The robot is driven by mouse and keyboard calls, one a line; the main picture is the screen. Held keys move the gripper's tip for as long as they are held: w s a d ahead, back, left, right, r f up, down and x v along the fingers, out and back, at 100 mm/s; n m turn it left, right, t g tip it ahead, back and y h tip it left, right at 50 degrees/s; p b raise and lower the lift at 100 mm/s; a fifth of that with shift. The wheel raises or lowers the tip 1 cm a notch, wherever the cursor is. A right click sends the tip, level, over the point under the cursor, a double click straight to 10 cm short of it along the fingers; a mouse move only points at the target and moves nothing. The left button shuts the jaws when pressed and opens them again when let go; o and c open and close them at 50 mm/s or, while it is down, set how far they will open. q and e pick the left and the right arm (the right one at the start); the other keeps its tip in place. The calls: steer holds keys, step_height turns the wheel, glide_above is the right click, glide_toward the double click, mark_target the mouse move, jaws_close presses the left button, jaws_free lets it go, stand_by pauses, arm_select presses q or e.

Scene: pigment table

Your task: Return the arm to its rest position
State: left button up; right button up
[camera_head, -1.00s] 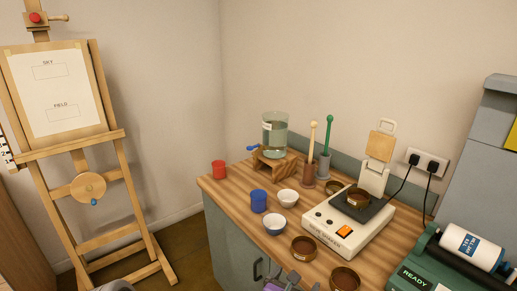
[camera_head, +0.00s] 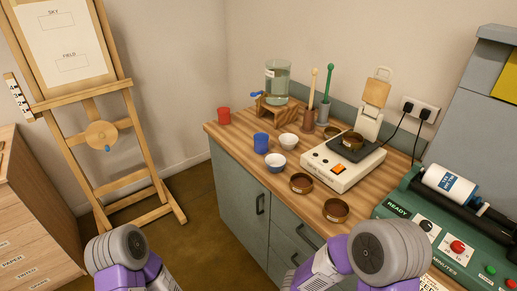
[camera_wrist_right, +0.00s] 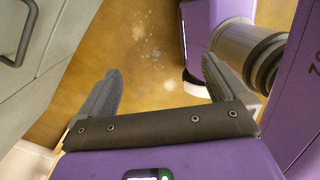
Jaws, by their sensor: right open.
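My right gripper (camera_wrist_right: 158,92) shows in the right wrist view with its two grey fingers spread wide apart. Nothing is between them; they point at the brown floor (camera_wrist_right: 150,50). In the head view my two purple and grey arms show at the bottom edge, in front of the wooden counter (camera_head: 232,137). No gripper fingers show in the head view, and my left gripper is out of sight.
The counter front (camera_head: 240,190) is close to my right gripper. On top stand a red cup (camera_head: 224,116), a blue cup (camera_head: 261,142), bowls, a white hot plate (camera_head: 335,168) and a green machine (camera_head: 450,235). An easel (camera_head: 100,130) stands at left. Floor between is clear.

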steer(key=s+a+f+m+t+y+p, duration=0.1)
steer(key=s+f+m+y, duration=0.2)
steer(key=m, duration=1.7)
step_height(320, 180, down, 6)
steer(key=shift+r+m+t+y, duration=0.25)
steer(key=shift+m+t+y, duration=0.15)
steer(key=shift+y, duration=0.8)
steer(key=shift+a, duration=0.1)
steer(key=shift+c, duration=0.5)
